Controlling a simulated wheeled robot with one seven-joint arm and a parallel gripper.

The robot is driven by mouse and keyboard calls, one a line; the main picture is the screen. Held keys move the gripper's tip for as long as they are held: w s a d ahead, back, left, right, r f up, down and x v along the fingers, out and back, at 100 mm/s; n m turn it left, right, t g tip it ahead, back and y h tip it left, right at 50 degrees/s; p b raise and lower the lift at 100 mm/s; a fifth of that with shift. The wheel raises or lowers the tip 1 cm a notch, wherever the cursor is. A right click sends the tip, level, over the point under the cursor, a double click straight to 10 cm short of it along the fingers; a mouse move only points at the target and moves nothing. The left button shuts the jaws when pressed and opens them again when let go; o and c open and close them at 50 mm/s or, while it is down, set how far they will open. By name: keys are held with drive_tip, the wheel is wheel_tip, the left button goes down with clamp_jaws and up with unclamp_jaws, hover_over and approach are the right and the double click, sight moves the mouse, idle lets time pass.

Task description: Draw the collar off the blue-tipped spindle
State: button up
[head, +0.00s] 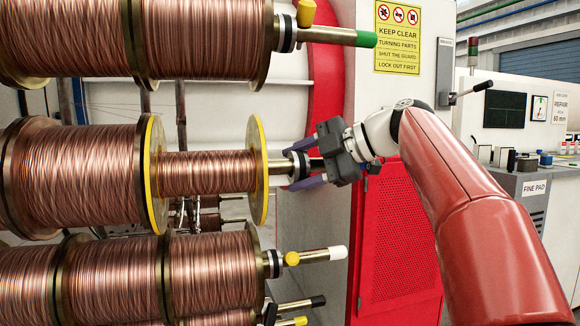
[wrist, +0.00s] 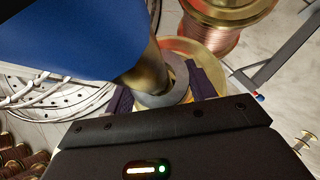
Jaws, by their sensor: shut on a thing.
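The spindle (head: 279,169) runs level out of a copper spool with yellow flanges (head: 257,170) in the middle row. Its blue tip (wrist: 75,35) fills the upper left of the wrist view, close to the camera. In the head view my gripper hides the tip. The collar (wrist: 178,86) is a grey ring around the spindle shaft (wrist: 150,72). My gripper (head: 301,166) is shut on the collar, with one purple finger on each side. The fingers also show in the wrist view (wrist: 165,92). Part of the collar is hidden by the gripper body.
A green-tipped spindle (head: 366,39) juts out above, and a white-tipped one (head: 337,253) below. Black-tipped (head: 318,300) and yellow-tipped (head: 300,321) ones show lower. A red perforated panel (head: 400,250) and a warning sign (head: 397,40) stand behind my arm.

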drive_tip(key=shift+w+d+r+p, duration=0.1)
drive_tip(key=shift+w+d+p, duration=0.15)
drive_tip(key=shift+d, duration=0.6)
drive_tip(key=shift+w+d+r+p, duration=0.15)
drive_tip(key=shift+w+d, duration=0.1)
drive_tip(key=shift+d, duration=0.6)
drive_tip(key=shift+w+d+f+p, duration=0.1)
drive_tip(key=shift+w+d+p, duration=0.15)
drive_tip(key=shift+d, duration=0.8)
drive_tip(key=w+d, duration=0.2)
drive_tip(key=d, duration=0.6)
drive_tip(key=shift+w+d, duration=0.25)
drive_tip(key=shift+d, duration=0.05)
drive_tip(key=shift+w+d, duration=0.1)
drive_tip(key=shift+d, duration=0.05)
